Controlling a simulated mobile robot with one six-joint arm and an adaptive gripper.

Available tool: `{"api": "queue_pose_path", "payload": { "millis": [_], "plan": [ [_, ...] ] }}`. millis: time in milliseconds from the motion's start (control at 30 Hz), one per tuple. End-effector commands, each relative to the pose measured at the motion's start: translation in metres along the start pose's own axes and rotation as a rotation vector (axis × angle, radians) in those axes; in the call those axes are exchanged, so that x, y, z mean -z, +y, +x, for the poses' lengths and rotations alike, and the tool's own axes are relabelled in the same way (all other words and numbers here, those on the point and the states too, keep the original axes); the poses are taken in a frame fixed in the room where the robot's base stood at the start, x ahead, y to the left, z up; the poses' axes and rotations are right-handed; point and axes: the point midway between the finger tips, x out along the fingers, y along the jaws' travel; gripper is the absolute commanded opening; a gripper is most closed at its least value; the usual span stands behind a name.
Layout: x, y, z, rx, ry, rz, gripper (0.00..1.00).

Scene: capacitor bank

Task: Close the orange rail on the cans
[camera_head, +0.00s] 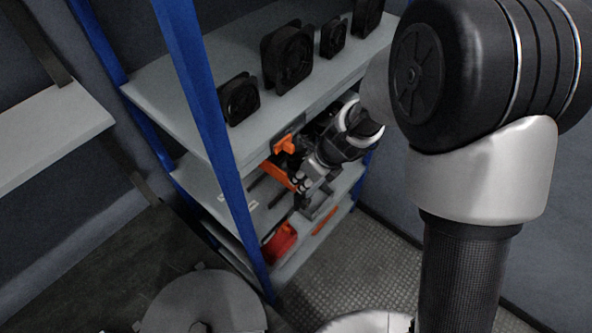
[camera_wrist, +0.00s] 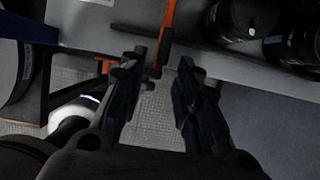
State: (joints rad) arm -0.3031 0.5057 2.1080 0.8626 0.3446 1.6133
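The orange rail (camera_head: 278,174) shows as a short orange bar at the middle shelf in the head view, partly hidden by my gripper (camera_head: 300,182). In the wrist view the orange rail (camera_wrist: 169,28) runs down from the top edge, its lower end close to the left fingertip. My gripper (camera_wrist: 160,76) is open, with a clear gap between its dark fingers. I cannot tell whether a finger touches the rail. Dark cans (camera_wrist: 288,38) lie at the upper right of the wrist view. In the head view my arm hides much of that shelf.
A blue upright (camera_head: 205,100) stands left of my gripper. Black fans (camera_head: 287,57) stand on the upper shelf (camera_head: 165,98) above it. A smaller orange piece (camera_head: 286,144) sits just under that shelf. A red bin (camera_head: 279,243) is on a lower level. Patterned floor (camera_head: 345,255) is open in front.

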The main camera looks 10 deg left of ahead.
Motion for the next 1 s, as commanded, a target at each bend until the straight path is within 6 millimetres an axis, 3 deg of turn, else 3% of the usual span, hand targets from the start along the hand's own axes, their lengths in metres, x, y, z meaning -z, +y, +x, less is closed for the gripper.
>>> {"api": "queue_pose_path", "payload": {
  "millis": [167, 300, 633, 1000],
  "plan": [
    [-0.026, 0.001, 0.011, -0.001, 0.0, -0.003, 0.3],
    [-0.024, 0.001, 0.022, -0.001, 0.001, 0.0, 0.3],
    [-0.025, 0.0, 0.022, 0.0, 0.001, -0.001, 0.3],
    [-0.025, 0.0, 0.022, 0.0, 0.001, -0.001, 0.05]
  ]
}}
